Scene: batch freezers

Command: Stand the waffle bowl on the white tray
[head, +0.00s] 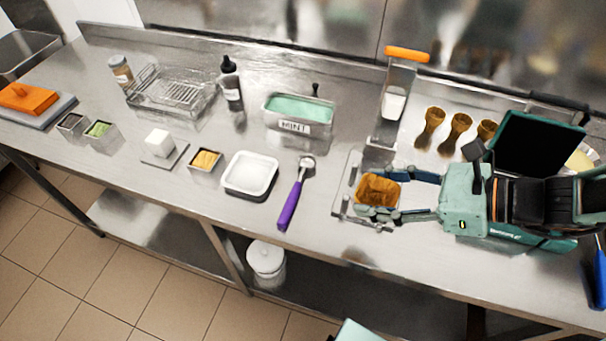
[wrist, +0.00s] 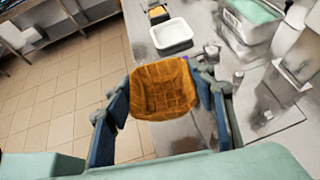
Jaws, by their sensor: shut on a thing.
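The waffle bowl (head: 377,190) is golden brown with a grid pattern. My gripper (head: 381,195) is shut on it, one finger on each side, over the clear rack near the right part of the counter. In the wrist view the waffle bowl (wrist: 164,90) sits between the blue fingertips of my gripper (wrist: 162,95). I cannot tell how far above the counter it is. The white tray (head: 249,175) is a square dish left of the gripper, and looks empty. It also shows in the wrist view (wrist: 172,36), beyond the bowl.
A purple-handled scoop (head: 291,203) lies between the white tray and the gripper. A mint tub (head: 299,115) stands behind it. A small square tin of yellow-orange contents (head: 205,161) is left of the tray. Several waffle cones (head: 455,132) stand at the back right.

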